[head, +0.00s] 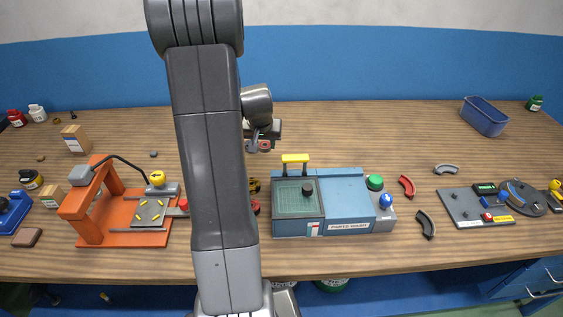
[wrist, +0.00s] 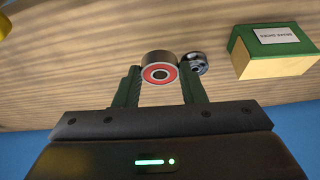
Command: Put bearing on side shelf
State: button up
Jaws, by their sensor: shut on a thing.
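A bearing with a metal outer ring and a red seal (wrist: 160,75) is between the green fingers of my gripper (wrist: 160,82) in the wrist view. The gripper is shut on it. In the head view my gripper (head: 263,138) is over the back half of the bench, just right of my arm, with the red face of the bearing (head: 265,145) showing. A second round metal part (wrist: 195,64), dark in the middle, is just behind and to the right of the bearing in the wrist view. I cannot make out a side shelf in either view.
A blue parts washer (head: 345,205) stands at the front centre, an orange press (head: 90,215) at left. A blue bin (head: 484,116) is at back right. A green and tan box (wrist: 275,50) lies right in the wrist view. My arm hides part of the bench.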

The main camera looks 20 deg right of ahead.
aim_at(266, 168)
notch_tip(266, 168, down, 9)
jog(key=shift+r, duration=0.1)
dwell(0.3)
jog(key=o, duration=1.1)
